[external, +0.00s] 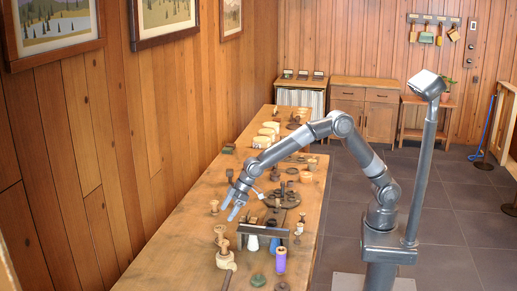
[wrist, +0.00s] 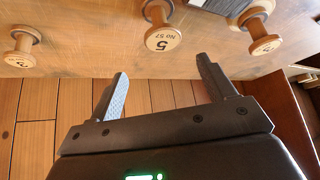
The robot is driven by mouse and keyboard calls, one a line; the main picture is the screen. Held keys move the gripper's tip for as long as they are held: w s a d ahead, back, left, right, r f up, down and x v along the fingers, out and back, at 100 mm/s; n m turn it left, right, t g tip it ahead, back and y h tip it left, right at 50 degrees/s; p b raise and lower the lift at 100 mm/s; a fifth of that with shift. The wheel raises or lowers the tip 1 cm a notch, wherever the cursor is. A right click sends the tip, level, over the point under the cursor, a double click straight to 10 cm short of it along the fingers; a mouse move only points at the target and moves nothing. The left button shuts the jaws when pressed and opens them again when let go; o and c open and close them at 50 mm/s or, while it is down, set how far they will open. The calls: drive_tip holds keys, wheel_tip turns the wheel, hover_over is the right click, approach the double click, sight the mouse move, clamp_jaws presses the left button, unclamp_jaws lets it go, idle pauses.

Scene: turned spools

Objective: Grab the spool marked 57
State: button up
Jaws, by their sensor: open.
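Three turned wooden spools with pale round end faces show in the wrist view. The middle spool (wrist: 162,38) has a large 5 and a smaller "No" line; its full number is too small to read surely. The right spool (wrist: 265,43) shows a 5, and the left spool (wrist: 20,57) has a small mark I cannot read. My gripper (wrist: 160,84) is open and empty, with the middle spool beyond and between its fingers, apart from them. In the external view my gripper (external: 229,212) is low over the bench's left side, near a small wooden spool (external: 214,206).
The long wooden bench (external: 190,235) runs along the panelled wall. Near my gripper are a dark rack (external: 265,231), a purple spool (external: 280,261), a wooden piece (external: 225,260) and a dark round tray (external: 272,200). Light round containers (external: 265,138) stand farther back.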

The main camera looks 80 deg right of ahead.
sight(221, 228)
drive_tip(key=x, duration=0.4)
drive_tip(key=shift+s+f+x, duration=0.1)
drive_tip(key=shift+s+x, duration=0.1)
drive_tip(key=shift+x, duration=0.65)
drive_tip(key=shift+s+f+x, duration=0.1)
drive_tip(key=shift+s+x, duration=0.05)
drive_tip(key=shift+x, duration=0.75)
drive_tip(key=shift+s+f+x, duration=0.1)
drive_tip(key=shift+s+x, duration=0.1)
drive_tip(key=shift+x, duration=0.65)
drive_tip(key=shift+a+r, duration=0.1)
drive_tip(key=shift+c, duration=0.5)
drive_tip(key=c, duration=1)
drive_tip(key=shift+r, duration=0.1)
